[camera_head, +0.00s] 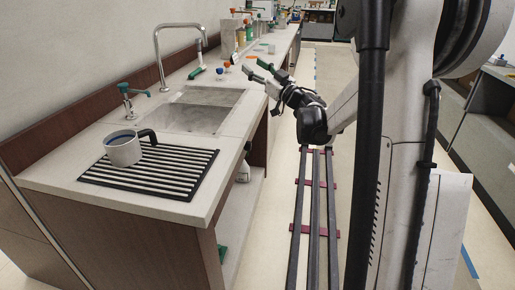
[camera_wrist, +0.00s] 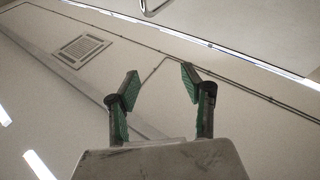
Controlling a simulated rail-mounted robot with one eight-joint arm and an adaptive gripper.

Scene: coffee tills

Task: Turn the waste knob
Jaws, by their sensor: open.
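No label shows which part is the waste knob. A small dark knob (camera_head: 248,146) sticks out at the front edge of the sink counter, beside the sink basin (camera_head: 194,112). Red (camera_head: 227,64) and blue (camera_head: 219,70) knobs stand on the counter behind the basin. My gripper (camera_head: 252,66) is open and empty, in front of the counter's far part, beyond the dark knob and apart from it. In the wrist view my gripper (camera_wrist: 160,72) shows two green-padded fingers spread apart, with nothing between them.
A cup (camera_head: 123,150) stands on a black slatted rack (camera_head: 180,185) at the near end of the counter. A tall faucet (camera_head: 160,58) and a green-handled tap (camera_head: 128,92) rise behind the basin. The wrist view faces the ceiling, with a vent (camera_wrist: 83,48).

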